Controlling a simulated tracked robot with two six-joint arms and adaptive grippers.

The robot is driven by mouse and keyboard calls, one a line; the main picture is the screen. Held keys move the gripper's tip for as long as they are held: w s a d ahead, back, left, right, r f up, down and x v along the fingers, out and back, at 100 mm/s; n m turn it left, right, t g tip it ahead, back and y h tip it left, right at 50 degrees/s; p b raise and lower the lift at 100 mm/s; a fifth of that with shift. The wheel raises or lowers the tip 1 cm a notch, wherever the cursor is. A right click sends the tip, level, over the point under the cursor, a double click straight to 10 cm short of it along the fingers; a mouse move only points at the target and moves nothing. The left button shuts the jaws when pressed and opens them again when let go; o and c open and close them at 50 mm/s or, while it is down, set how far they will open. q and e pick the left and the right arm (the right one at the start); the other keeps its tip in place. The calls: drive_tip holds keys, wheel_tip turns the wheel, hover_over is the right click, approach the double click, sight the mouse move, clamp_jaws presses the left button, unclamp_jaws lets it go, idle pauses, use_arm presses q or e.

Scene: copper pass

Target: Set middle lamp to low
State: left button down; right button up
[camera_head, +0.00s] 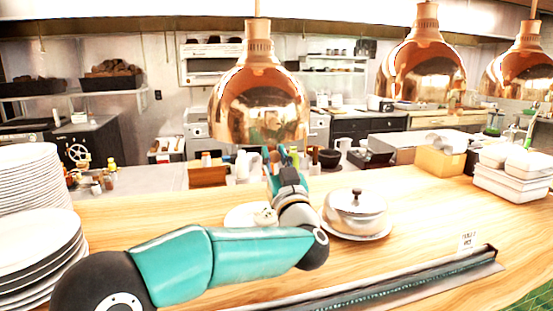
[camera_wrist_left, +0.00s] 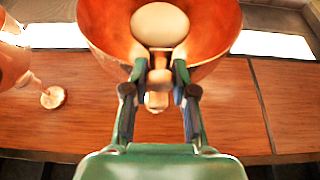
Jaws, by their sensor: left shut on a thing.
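Three copper heat lamps hang over the counter in the head view: a near one left of centre (camera_head: 260,95), one to its right (camera_head: 425,70) and one at the right edge (camera_head: 525,72). My left gripper (camera_head: 276,160) is just under the near lamp. In the left wrist view, my left gripper (camera_wrist_left: 158,75) is shut on a small pale metallic knob (camera_wrist_left: 156,100) below that lamp's copper shade (camera_wrist_left: 105,30). A round white bulb (camera_wrist_left: 160,25) shows inside the shade. Fingers partly hide the knob. My right gripper is out of view.
A lidded metal pot (camera_head: 355,208) on a plate stands right of my left arm. Plate stacks (camera_head: 38,245) stand at the left. White containers (camera_head: 512,180) are at the right. A long dark rail (camera_head: 400,283) lies along the front.

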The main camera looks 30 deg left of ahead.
use_arm(q)
drive_tip(key=c, duration=0.9)
unclamp_jaws()
drive_tip(key=shift+f, duration=0.4)
drive_tip(key=shift+c, duration=0.2)
drive_tip(key=shift+r, duration=0.1)
drive_tip(key=v, duration=1.2)
drive_tip(key=shift+w, duration=0.1)
